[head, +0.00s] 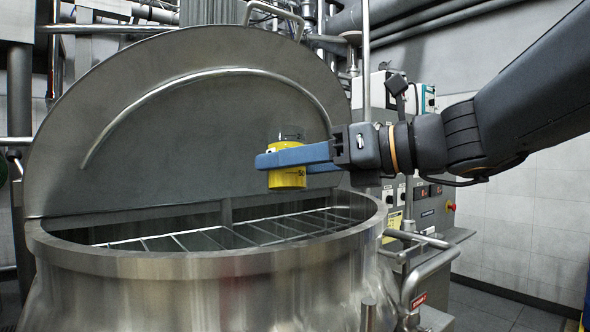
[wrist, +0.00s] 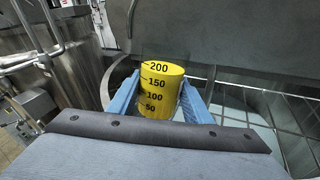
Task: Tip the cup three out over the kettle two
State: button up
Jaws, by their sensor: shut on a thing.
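The cup (head: 287,179) is small, with a yellow lower part and a clear upper part in the head view. It looks upright. In the wrist view the cup (wrist: 160,92) shows yellow, with black marks from 50 to 200. My gripper (head: 283,157) is shut on it, with one blue finger on each side. The steel kettle (head: 200,262) stands open below, with its round lid (head: 190,120) raised behind. The cup is held above the right part of the kettle's mouth.
A wire grid (head: 220,236) lies across the kettle's mouth. A grey control cabinet (head: 425,215) stands behind to the right, with pipe handles (head: 425,270) beside the kettle. Another steel vessel (wrist: 70,60) is at left in the wrist view.

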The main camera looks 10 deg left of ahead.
jog(key=shift+w+a+r+m+g+h+b, duration=0.1)
jog(key=shift+w+r+m+g+h+b, duration=0.2)
jog(key=shift+b, duration=0.35)
jog(key=shift+w+a+f+m+g+h+b, duration=0.15)
jog(key=shift+m+h+b, duration=0.15)
jog(key=shift+m+b, duration=0.25)
jog(key=shift+d+r+p, duration=0.1)
jog(key=shift+r+p, duration=0.35)
jog(key=shift+p, duration=0.7)
jog(key=p, duration=0.2)
jog(key=m+g+h+p, duration=0.1)
jog(key=p, duration=0.1)
jog(key=shift+w+r+m, duration=0.2)
jog(key=shift+w+m, duration=0.05)
jog(key=shift+o, duration=0.2)
jog(key=w+m+g+p, duration=0.1)
jog(key=p, duration=0.1)
jog(key=w+a+f+g+h+p, duration=0.1)
jog(key=p, duration=0.1)
jog(key=shift+w+f+m+p, duration=0.1)
jog(key=shift+w+m+p, duration=0.1)
jog(key=shift+m+p, duration=0.2)
jog(key=w+m+g+p, duration=0.1)
jog(key=p, duration=0.1)
jog(key=w+a+f+m+g+h+p, duration=0.1)
jog(key=p, duration=0.2)
jog(key=shift+w+h, duration=0.15)
jog(key=shift+h, duration=0.15)
